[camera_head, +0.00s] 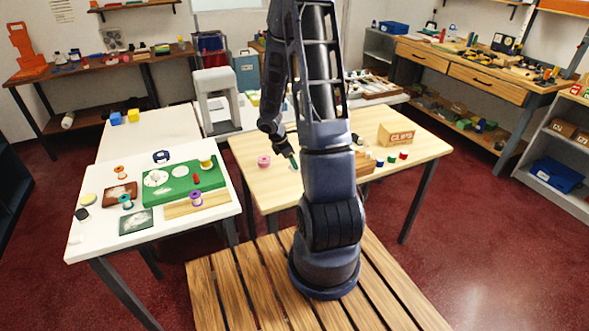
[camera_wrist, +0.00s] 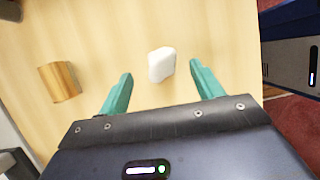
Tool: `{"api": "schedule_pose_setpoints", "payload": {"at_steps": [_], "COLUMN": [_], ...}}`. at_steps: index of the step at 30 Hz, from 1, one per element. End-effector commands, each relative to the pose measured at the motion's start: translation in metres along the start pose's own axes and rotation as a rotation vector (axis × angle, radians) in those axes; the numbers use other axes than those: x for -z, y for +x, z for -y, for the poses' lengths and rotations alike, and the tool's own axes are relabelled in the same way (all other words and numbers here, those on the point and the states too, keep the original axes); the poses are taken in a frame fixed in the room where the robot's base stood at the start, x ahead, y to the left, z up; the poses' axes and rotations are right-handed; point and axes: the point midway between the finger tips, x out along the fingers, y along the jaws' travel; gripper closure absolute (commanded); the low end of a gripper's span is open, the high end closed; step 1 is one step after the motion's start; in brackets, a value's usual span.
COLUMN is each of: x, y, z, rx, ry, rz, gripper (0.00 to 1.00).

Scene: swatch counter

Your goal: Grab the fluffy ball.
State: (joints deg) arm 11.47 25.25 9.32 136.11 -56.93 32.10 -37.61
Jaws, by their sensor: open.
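My gripper (camera_wrist: 161,70) is open, its two teal fingers apart and empty in the wrist view. Ahead of the fingertips, roughly centred between them, a small white piece with rounded edges (camera_wrist: 161,63) lies on the pale wood table; it looks smooth and more blocky than ball-like. I cannot make out a clear fluffy ball in either view. In the head view my gripper (camera_head: 293,160) is over the wood table (camera_head: 248,147), partly hidden by my arm, and the white piece cannot be made out there.
A wooden block (camera_wrist: 60,81) lies left of my gripper. A pink ring-like object (camera_head: 264,161) is on the same table, with a CLIPS box (camera_head: 397,135) and small coloured spools (camera_head: 403,155) at right. A white table (camera_head: 90,238) with a green mat (camera_head: 150,198) stands at left.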

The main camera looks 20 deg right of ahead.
Motion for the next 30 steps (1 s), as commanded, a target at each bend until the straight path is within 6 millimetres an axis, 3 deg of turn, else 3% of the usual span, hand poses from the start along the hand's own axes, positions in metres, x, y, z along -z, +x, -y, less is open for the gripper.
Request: {"api": "schedule_pose_setpoints", "payload": {"at_steps": [9,18,20,26,30], "x": [-0.001,-0.001,-0.001,-0.001,-0.001], "y": [0.036,0.039,0.039,0.039,0.039], "z": [0.003,0.002,0.002,0.002,0.002], "rx": [0.002,0.0,0.0,0.0,0.0], "ry": [-0.001,0.0,0.0,0.0,0.0], "rz": [0.001,0.0,0.0,0.0,0.0], "gripper": [0.34,0.34,0.42,0.81,0.81]}}
